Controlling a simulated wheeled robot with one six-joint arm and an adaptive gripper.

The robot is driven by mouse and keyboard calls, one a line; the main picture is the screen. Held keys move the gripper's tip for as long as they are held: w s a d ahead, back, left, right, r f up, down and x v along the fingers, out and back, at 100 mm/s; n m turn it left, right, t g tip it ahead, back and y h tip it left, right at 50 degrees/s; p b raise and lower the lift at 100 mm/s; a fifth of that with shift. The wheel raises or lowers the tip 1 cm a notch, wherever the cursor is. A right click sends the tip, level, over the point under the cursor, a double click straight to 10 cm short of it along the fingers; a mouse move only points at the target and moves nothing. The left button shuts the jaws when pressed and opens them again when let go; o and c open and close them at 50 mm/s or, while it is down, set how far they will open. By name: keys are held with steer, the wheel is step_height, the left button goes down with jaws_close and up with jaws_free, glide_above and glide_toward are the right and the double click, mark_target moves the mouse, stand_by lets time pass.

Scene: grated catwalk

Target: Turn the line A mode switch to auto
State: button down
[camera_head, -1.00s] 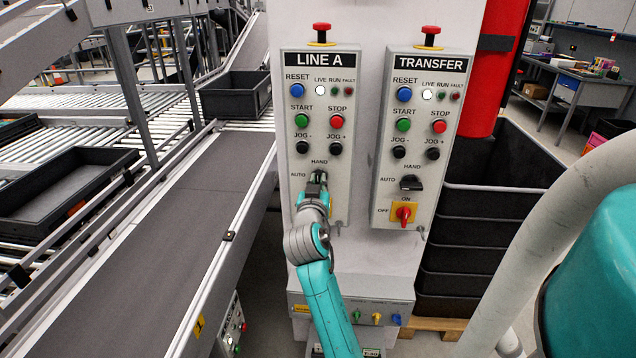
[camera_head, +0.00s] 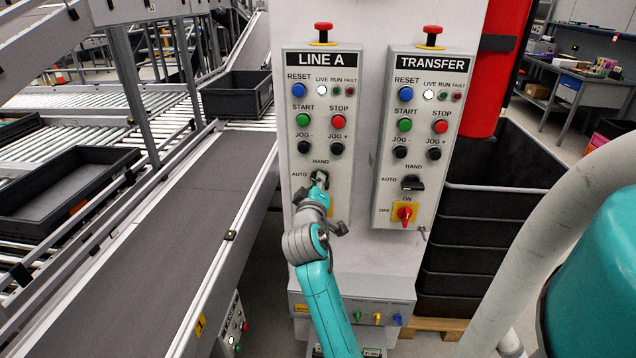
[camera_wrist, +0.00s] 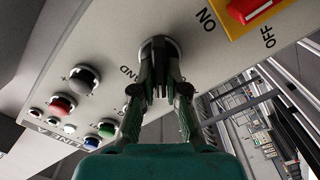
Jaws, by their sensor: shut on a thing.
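The LINE A panel (camera_head: 346,92) stands left of centre in the head view. Its mode switch (camera_head: 320,174) sits below the HAND label and right of the AUTO label, mostly hidden behind my gripper (camera_head: 319,182). In the wrist view the round dark switch (camera_wrist: 158,46) lies between the fingertips of my gripper (camera_wrist: 160,88), which are closed on it.
Below the mode switch is a yellow plate with a red ON/OFF handle (camera_wrist: 258,8). Round buttons, including the black jog button (camera_wrist: 84,78), lie above the switch on the panel. The TRANSFER panel (camera_head: 425,130) is to the right, a conveyor (camera_head: 170,220) to the left.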

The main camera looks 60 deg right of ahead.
steer(key=shift+f+n, duration=0.2)
steer(key=shift+n, duration=3.9)
steer(key=c, duration=1.2)
jaws_free()
steer(key=v, duration=1.2)
